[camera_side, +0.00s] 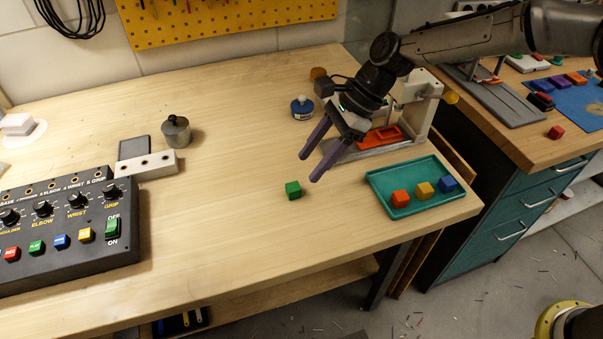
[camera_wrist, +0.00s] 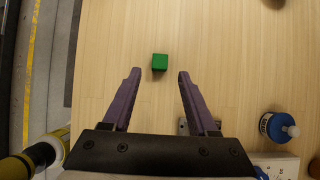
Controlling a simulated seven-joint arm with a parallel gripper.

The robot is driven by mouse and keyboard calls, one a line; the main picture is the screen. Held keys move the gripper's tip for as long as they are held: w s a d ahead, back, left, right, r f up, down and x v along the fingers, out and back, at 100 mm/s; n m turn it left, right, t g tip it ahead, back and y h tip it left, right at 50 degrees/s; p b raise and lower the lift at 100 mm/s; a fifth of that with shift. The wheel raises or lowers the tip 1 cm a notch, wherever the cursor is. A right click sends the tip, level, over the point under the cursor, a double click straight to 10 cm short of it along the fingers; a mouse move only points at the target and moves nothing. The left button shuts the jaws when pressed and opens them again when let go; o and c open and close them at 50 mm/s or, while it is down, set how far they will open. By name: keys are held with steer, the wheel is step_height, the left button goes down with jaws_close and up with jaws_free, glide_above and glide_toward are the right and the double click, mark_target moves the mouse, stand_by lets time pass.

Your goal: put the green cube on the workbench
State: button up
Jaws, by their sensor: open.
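The green cube (camera_side: 293,190) sits on the bare wood of the workbench (camera_side: 225,235), left of the green tray. It also shows in the wrist view (camera_wrist: 160,62), ahead of the fingertips and roughly midway between them. My gripper (camera_side: 308,169) has two purple fingers, spread apart with nothing between them. In the side view its fingertips are above and just to the right of the cube, not touching it. The open fingers also show in the wrist view (camera_wrist: 160,74).
A green tray (camera_side: 376,186) holds orange, yellow and blue cubes at the bench's right front. A control box (camera_side: 70,242) stands at left, with a metal pot (camera_side: 176,132) behind it. A blue-and-white bottle (camera_side: 302,107) stands behind my gripper. Bench around the cube is clear.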

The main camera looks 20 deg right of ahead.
steer(key=v, duration=0.6)
